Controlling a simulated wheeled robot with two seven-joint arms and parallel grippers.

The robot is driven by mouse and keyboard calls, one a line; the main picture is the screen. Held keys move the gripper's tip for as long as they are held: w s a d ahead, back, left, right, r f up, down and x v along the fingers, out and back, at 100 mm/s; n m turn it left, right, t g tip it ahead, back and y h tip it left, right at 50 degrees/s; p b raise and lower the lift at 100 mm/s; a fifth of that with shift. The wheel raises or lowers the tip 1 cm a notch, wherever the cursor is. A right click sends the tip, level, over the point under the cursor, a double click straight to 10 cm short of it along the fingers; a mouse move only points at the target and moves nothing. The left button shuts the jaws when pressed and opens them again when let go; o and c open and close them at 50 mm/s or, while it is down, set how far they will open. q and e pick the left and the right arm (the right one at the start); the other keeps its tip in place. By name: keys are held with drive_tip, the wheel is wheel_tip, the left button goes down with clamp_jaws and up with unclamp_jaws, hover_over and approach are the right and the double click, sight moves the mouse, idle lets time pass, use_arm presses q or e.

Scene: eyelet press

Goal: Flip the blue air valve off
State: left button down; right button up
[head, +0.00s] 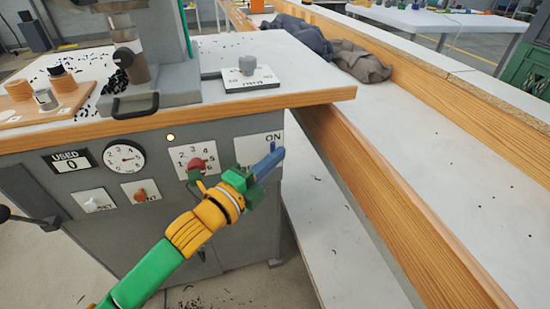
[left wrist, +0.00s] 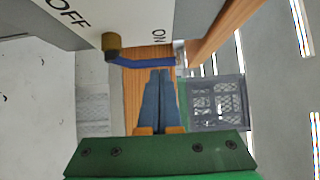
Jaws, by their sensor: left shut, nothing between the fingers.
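The blue air valve (left wrist: 145,61) shows in the left wrist view as a blue lever on a brass pivot (left wrist: 112,43). It sticks out from the pivot towards the right, by the ON lettering; the OFF lettering is at upper left. In the head view the white valve plate (head: 250,149) reads ON, and my gripper hides most of the valve. My left gripper (head: 278,156) is shut and empty at the right side of the plate. Its blue fingertips (left wrist: 161,73) are just short of the lever in the wrist picture; I cannot tell whether they touch it. My right gripper is not in view.
The grey cabinet front carries a red selector knob (head: 196,164), a dial gauge (head: 124,156), a counter (head: 70,161) and an orange knob (head: 140,195). The wood-edged worktop (head: 300,96) overhangs above. A wooden rail (head: 390,200) runs close on the right.

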use_arm(q)
drive_tip(key=shift+a+f+b, duration=0.1)
drive_tip(key=shift+a+b, duration=0.05)
drive_tip(key=shift+b, duration=0.2)
drive_tip(key=shift+n+t, duration=0.3)
